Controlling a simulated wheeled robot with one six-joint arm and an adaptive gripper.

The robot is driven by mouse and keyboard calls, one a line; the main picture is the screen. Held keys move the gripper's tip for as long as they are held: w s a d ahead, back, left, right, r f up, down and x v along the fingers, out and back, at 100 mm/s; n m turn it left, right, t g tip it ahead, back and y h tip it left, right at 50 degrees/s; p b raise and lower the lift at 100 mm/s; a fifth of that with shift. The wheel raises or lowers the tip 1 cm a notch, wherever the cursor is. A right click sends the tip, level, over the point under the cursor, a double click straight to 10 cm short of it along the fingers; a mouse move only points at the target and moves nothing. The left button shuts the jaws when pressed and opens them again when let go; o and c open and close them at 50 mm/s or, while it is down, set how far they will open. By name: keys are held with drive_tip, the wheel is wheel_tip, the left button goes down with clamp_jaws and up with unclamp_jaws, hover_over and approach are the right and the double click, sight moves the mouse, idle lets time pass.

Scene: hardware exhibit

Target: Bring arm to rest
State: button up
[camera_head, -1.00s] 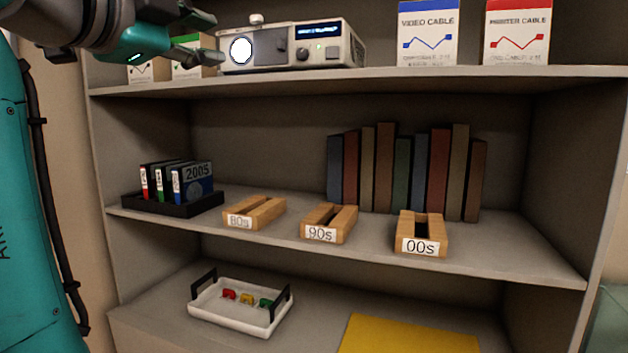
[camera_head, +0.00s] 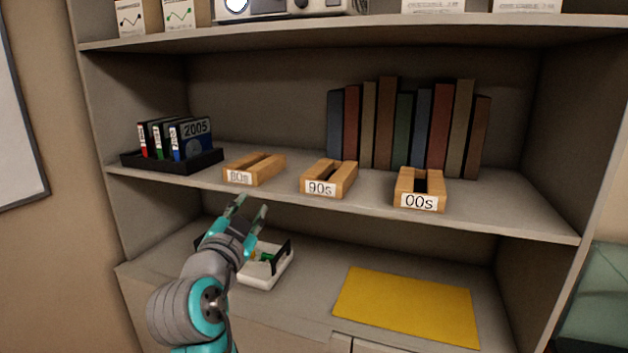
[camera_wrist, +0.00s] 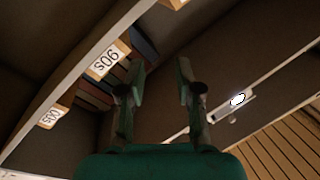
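My gripper (camera_head: 251,213) is in front of the shelf unit, just below the front edge of the middle shelf and above the white tray (camera_head: 262,277). Its two fingers stand apart with nothing between them. In the wrist view my gripper (camera_wrist: 160,85) also shows a clear gap between its fingers. My arm bends up from the bottom of the head view and hides the left part of the tray.
On the middle shelf (camera_head: 380,205) stand wooden holders marked 80s (camera_head: 254,170), 90s (camera_head: 329,180) and 00s (camera_head: 419,190), a black rack (camera_head: 172,160) of cases, and several books (camera_head: 405,125). A yellow sheet (camera_head: 405,303) lies on the lower shelf.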

drive_tip(key=s+d+f+n+g+y, duration=0.1)
drive_tip(key=s+d+f+n, duration=0.2)
drive_tip(key=f, duration=0.7)
drive_tip(key=s+d+f+n+y, duration=0.1)
drive_tip(key=s+d+f+n, duration=0.15)
drive_tip(key=d+f, duration=0.55)
drive_tip(key=s+d+f+n+g+y, duration=0.1)
drive_tip(key=s+d+f+n+y, duration=0.15)
drive_tip(key=f, duration=1.05)
drive_tip(key=s+d+f+n+g, duration=0.1)
drive_tip(key=s+d+f, duration=0.35)
drive_tip(key=s, duration=0.35)
drive_tip(key=s+d+f, duration=0.4)
drive_tip(key=s+f, duration=0.2)
drive_tip(key=s, duration=0.1)
drive_tip(key=s+d+r, duration=0.1)
drive_tip(key=s+d, duration=0.1)
drive_tip(key=s, duration=0.8)
drive_tip(key=s+d+r+h, duration=0.1)
drive_tip(key=s+d, duration=0.2)
drive_tip(key=s, duration=0.7)
drive_tip(key=s+d+r+g+h, duration=0.1)
drive_tip(key=s+d, duration=0.2)
drive_tip(key=s, duration=0.7)
drive_tip(key=shift+d+r+m, duration=0.25)
drive_tip(key=shift+r+m, duration=0.05)
drive_tip(key=shift+m, duration=0.1)
